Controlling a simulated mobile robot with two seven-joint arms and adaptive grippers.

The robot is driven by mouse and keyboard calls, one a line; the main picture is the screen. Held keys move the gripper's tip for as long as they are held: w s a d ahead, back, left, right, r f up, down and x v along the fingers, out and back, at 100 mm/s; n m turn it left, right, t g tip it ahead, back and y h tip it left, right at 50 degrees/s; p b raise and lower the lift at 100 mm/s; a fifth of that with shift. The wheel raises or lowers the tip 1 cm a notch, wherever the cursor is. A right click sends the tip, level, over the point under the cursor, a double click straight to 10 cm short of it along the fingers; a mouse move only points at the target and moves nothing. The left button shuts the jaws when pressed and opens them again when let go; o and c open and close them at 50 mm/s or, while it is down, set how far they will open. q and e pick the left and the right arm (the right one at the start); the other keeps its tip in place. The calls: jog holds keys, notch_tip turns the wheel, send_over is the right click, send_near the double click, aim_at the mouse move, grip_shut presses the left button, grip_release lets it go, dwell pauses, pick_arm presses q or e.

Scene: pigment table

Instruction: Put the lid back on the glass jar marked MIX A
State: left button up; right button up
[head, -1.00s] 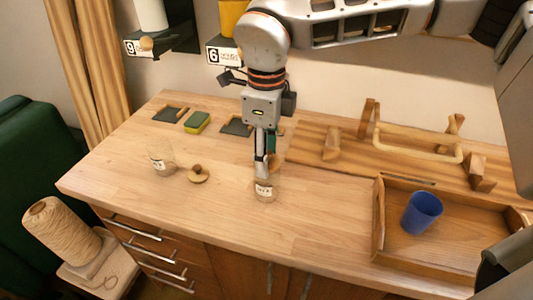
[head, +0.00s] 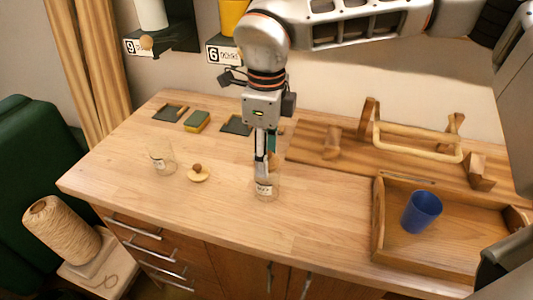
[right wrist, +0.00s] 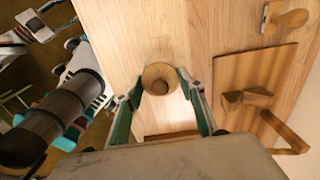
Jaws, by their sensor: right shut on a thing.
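A clear glass jar (head: 267,192) with a white label stands upright on the table, directly below my right gripper (head: 262,178). A second labelled glass jar (head: 161,158) stands to the left. The label lettering is too small to tell for sure which is MIX A. In the right wrist view, my right gripper (right wrist: 161,82) is shut on a round wooden lid (right wrist: 160,70) with a knob facing the camera. I cannot tell whether this lid touches the jar rim. Another knobbed wooden lid (head: 198,174) lies on the table between the jars. My left gripper is not in view.
A wooden tray (head: 376,235) with a blue cup (head: 421,212) stands at the right. A wooden board (head: 310,143) with a wooden frame lies behind it. A sponge (head: 197,121) and small dark trays lie at the back left. The front middle of the table is clear.

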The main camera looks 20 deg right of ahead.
dwell(0.3)
jog(key=o, duration=1.4)
jog(key=shift+c, duration=0.2)
jog(key=shift+r, duration=0.1)
jog(key=shift+r+p, duration=1.15)
jog(key=shift+r, duration=0.35)
jog(key=shift+r+p, duration=1.3)
jog(key=shift+r, duration=0.65)
